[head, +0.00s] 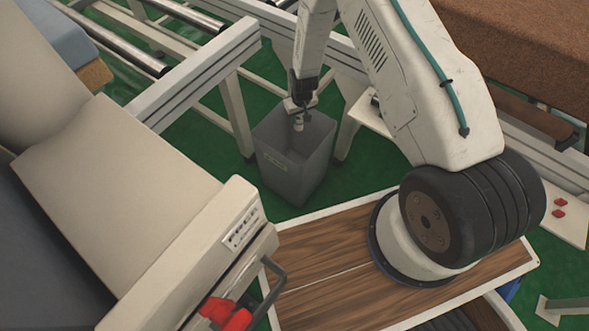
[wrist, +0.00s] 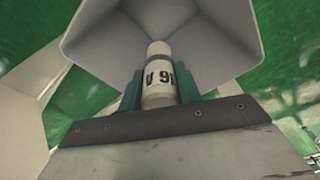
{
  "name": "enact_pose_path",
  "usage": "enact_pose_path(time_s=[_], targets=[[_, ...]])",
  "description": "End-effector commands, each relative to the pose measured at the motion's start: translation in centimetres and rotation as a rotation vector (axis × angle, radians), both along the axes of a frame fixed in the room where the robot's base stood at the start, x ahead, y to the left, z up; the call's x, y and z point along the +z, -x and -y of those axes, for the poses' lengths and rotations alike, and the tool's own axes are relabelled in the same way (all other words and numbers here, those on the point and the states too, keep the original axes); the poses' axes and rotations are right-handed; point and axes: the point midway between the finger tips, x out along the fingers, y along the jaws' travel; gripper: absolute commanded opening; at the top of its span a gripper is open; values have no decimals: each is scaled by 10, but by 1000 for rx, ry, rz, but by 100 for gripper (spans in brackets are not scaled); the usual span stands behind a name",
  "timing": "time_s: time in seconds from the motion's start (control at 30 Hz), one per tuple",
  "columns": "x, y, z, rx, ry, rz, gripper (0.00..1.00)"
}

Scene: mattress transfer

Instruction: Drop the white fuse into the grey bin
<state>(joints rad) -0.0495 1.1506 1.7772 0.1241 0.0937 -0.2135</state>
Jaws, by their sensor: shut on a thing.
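The white fuse (wrist: 159,75) is a short cylinder with a grey band and the dark marking "16 A". My gripper (wrist: 158,90) is shut on it, with green fingers on either side. In the head view the fuse (head: 298,123) hangs below my gripper (head: 299,108), over the mouth of the grey bin. The grey bin (head: 290,178) stands on the green floor, open at the top. In the wrist view the bin's inner walls (wrist: 215,40) spread around the far end of the fuse. The exact height of the fuse relative to the rim is hard to tell.
A light metal conveyor frame (head: 195,75) with rollers stands behind and left of the bin, its legs close by. A beige machine (head: 130,180) with a red switch (head: 228,312) fills the left foreground. A brown mattress (head: 520,45) lies at the upper right.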

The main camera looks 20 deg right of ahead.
Motion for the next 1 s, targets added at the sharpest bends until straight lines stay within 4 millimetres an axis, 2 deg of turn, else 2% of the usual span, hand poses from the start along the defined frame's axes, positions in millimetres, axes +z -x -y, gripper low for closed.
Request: enact_pose_path(time_s=[0.2,0.23,0.3,0.57,0.67,1.0], targets=[[0,0,0,0,0,0,4],[0,0,0,0,0,0,42],[0,0,0,0,0,0,59],[0,0,0,0,0,0,59],[7,0,0,0,0,1,59],[61,6,1,0,0,2,59]])
